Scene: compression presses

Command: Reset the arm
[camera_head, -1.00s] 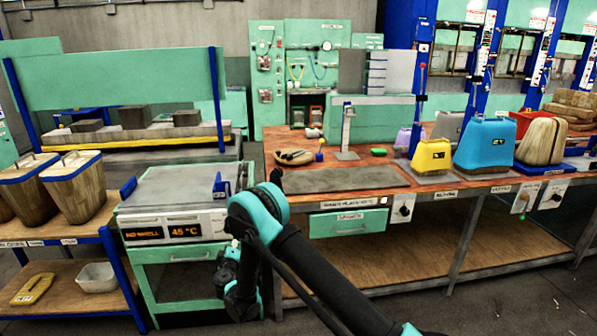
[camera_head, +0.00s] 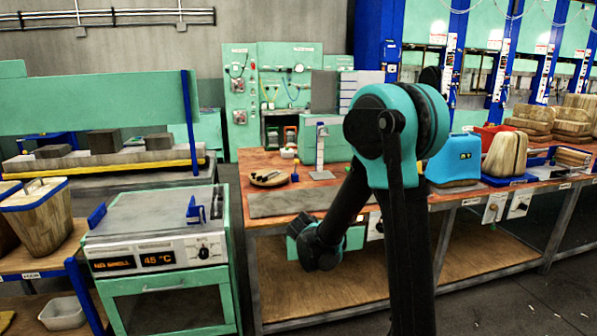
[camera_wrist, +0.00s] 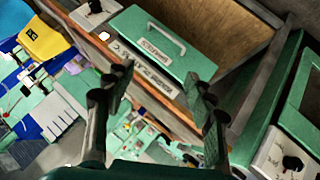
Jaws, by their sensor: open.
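My gripper (camera_wrist: 160,92) is open in the wrist view, its two dark fingers spread with nothing between them. Beyond it is a green drawer front (camera_wrist: 150,45) with a pale handle and a label, under the bench edge; the fingers look apart from it. In the head view my arm rises in the right middle, bends at a large teal joint, and reaches down to my wrist (camera_head: 318,248) in front of the bench. The fingers cannot be made out there. My arm hides part of the bench top.
The wooden bench (camera_head: 275,165) carries a blue container (camera_head: 453,160) and a wooden block (camera_head: 503,155). A shelf with a wooden bucket (camera_head: 45,220) is at far left.

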